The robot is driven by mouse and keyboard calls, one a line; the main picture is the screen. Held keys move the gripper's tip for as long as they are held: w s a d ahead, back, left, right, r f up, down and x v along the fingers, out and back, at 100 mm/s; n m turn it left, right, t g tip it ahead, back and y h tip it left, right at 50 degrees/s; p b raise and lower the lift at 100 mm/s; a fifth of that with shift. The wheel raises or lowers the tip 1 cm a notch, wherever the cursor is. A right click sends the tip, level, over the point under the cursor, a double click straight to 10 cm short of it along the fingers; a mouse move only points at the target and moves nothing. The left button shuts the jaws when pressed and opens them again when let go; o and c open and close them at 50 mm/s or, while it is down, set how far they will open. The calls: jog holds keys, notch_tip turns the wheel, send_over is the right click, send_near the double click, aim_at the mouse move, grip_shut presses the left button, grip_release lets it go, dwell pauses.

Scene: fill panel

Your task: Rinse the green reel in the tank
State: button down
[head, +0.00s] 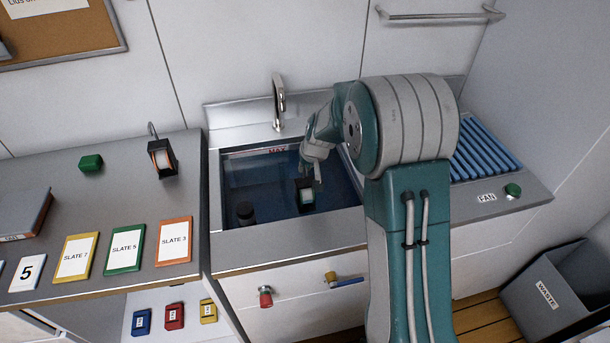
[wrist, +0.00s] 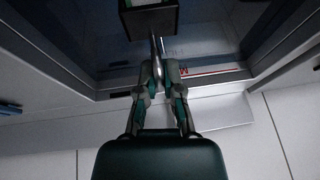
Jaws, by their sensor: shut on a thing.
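The green reel (head: 306,196) has a dark frame, a pale face and a hooked handle. My gripper (head: 315,165) is shut on its handle from above, and the reel hangs below the fingers inside the tank (head: 233,180). In the wrist view, my gripper (wrist: 158,75) pinches the thin metal handle, and the dark body of the reel (wrist: 150,20) with a green edge is cut by the top border. The tank holds dark blue water. I cannot tell exactly how deep the reel sits in it. My arm hides the tank's right part.
A tap (head: 279,105) stands behind the tank. A dark cylinder (head: 245,212) is in its left front corner. An orange reel (head: 161,160) and a green block (head: 90,162) stand on the left counter with several slates. A blue rack (head: 488,150) is at right, a waste bin (head: 560,300) below.

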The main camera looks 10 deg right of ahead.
notch_tip(320, 180, up, 18)
dwell(0.9)
jog(key=shift+f, duration=0.2)
